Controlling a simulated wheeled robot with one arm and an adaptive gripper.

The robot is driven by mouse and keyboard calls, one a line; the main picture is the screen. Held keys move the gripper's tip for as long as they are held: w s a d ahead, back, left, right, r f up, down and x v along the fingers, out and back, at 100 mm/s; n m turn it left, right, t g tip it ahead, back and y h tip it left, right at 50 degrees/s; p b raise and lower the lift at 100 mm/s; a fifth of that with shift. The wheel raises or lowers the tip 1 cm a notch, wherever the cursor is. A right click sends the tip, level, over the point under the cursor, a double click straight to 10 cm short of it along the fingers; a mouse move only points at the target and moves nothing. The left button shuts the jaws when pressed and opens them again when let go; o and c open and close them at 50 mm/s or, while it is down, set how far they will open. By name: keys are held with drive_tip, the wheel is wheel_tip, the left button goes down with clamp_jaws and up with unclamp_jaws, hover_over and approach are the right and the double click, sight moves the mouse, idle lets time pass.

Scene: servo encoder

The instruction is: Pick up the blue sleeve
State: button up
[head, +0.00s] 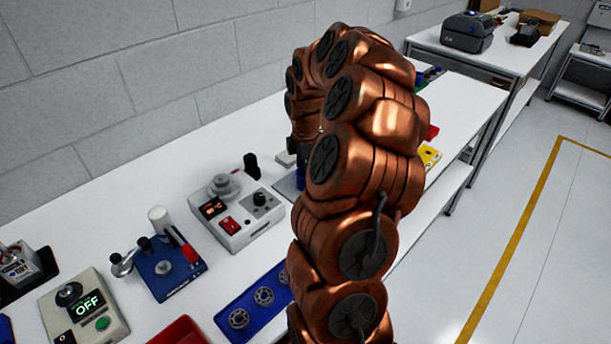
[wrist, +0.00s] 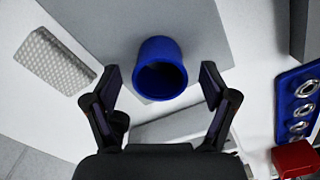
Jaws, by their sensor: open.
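The blue sleeve (wrist: 160,46) is a short, hollow blue cylinder. In the wrist view it stands on a grey plate (wrist: 205,25), with its dark opening facing the camera. My gripper (wrist: 161,84) is open, with one finger on each side of the sleeve's near edge. A gap shows between each finger and the sleeve, and nothing is held. In the head view a small blue part of the sleeve (head: 300,176) shows beside my arm, which hides the gripper.
In the head view, a grey-white device (head: 237,215) and a blue fixture (head: 166,268) stand on the white bench.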

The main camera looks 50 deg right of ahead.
drive_tip(key=shift+f, duration=0.3)
drive_tip(key=c, duration=1)
drive_tip(key=shift+o, duration=0.2)
drive_tip(key=shift+r, duration=0.15)
